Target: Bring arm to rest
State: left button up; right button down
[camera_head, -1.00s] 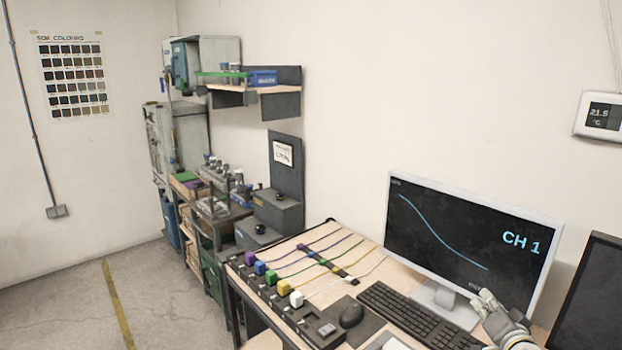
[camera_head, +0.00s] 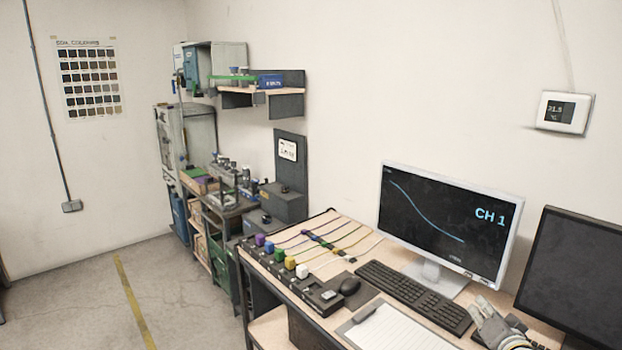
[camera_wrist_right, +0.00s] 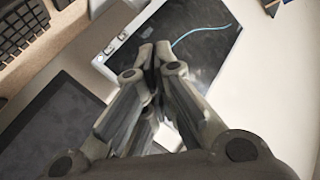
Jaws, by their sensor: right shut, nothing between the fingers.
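My right gripper (camera_head: 488,314) shows at the lower right of the head view, over the desk at the right end of the keyboard. It is shut and empty. In the right wrist view its fingers (camera_wrist_right: 156,52) meet at the tips, with the lit monitor beyond them. I cannot tell how high it is above the desk. My left gripper is in neither view.
The lit monitor (camera_head: 448,222) and a dark screen (camera_head: 580,270) stand close to the right gripper. The keyboard (camera_head: 412,296), mouse (camera_head: 350,286), clipboard (camera_head: 395,330) and a row of coloured blocks (camera_head: 278,255) lie on the desk. Floor (camera_head: 180,285) is clear at left.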

jog(key=s+a+f+n+g+y, duration=0.2)
jog(key=s+a+f+n+g, duration=0.4)
jog(key=s+a+f, duration=0.9)
jog(key=s+a+n+g+h, duration=0.1)
jog(key=s+a+n+g, duration=0.15)
jog(key=s, duration=0.95)
jog(key=s+a+n+g, duration=0.15)
jog(key=s+g, duration=0.25)
jog(key=s, duration=0.8)
notch_tip(320, 180, down, 32)
jog(key=s+g+b, duration=0.1)
jog(key=s+b, duration=0.1)
jog(key=b, duration=0.4)
pick_arm(q)
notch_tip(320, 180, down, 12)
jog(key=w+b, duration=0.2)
jog(key=b, duration=0.4)
pick_arm(e)
jog(key=s+d+f, duration=0.1)
jog(key=s+f, duration=0.7)
jog(key=f, duration=0.3)
jog(key=s+d+f+g, duration=0.1)
jog(key=s+f, duration=0.7)
jog(key=f, duration=0.2)
jog(key=shift+s+d+f, duration=0.2)
jog(key=shift+s+f, duration=0.15)
jog(key=shift+s, duration=0.05)
jog(key=shift+g, duration=0.25)
